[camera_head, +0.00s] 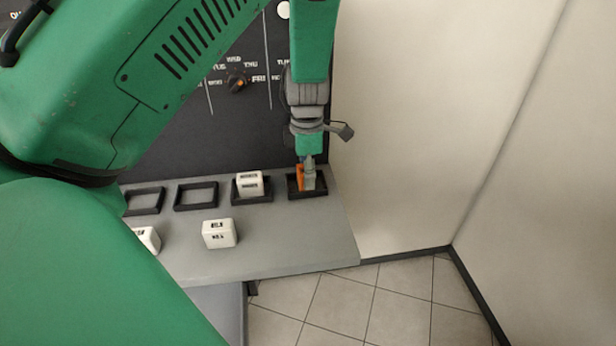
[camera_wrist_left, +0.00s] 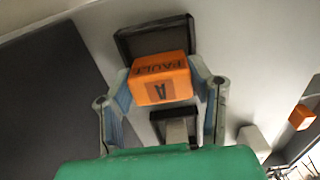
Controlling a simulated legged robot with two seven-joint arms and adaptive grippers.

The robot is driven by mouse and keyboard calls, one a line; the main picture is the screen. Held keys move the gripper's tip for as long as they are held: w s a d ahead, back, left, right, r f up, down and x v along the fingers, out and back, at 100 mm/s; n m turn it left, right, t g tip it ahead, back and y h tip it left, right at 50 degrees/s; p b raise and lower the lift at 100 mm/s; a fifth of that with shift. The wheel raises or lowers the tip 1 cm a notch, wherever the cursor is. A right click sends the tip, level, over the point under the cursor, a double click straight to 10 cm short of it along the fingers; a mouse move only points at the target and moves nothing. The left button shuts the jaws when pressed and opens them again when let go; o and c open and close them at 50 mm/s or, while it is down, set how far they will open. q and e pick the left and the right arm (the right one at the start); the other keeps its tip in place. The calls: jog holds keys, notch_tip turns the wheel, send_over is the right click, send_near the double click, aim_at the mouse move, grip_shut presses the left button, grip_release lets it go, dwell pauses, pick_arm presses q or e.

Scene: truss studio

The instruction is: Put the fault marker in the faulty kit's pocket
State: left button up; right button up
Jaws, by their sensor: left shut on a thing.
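My left gripper (camera_head: 308,179) is shut on the orange fault marker (camera_head: 300,177) at the rightmost black-rimmed pocket (camera_head: 318,194). Another white block (camera_head: 219,233) stands on the grey shelf in front, and a third (camera_head: 148,238) is partly hidden by my arm. My right gripper is not in view.
Two pockets (camera_head: 195,196) (camera_head: 144,201) farther left look empty. A dark board with weekday labels and a dial (camera_head: 237,82) rises behind the grey shelf (camera_head: 290,240). A pale wall stands close on the right. Another orange block (camera_wrist_left: 302,117) shows in the left wrist view.

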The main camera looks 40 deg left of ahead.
pick_arm(q)
jog(key=shift+a+f, duration=0.1)
jog(key=o, duration=1.3)
jog(key=shift+f, duration=0.1)
jog(key=shift+c, duration=0.2)
jog(key=shift+d, duration=0.2)
notch_tip(320, 180, up, 12)
jog(key=shift+s, duration=0.1)
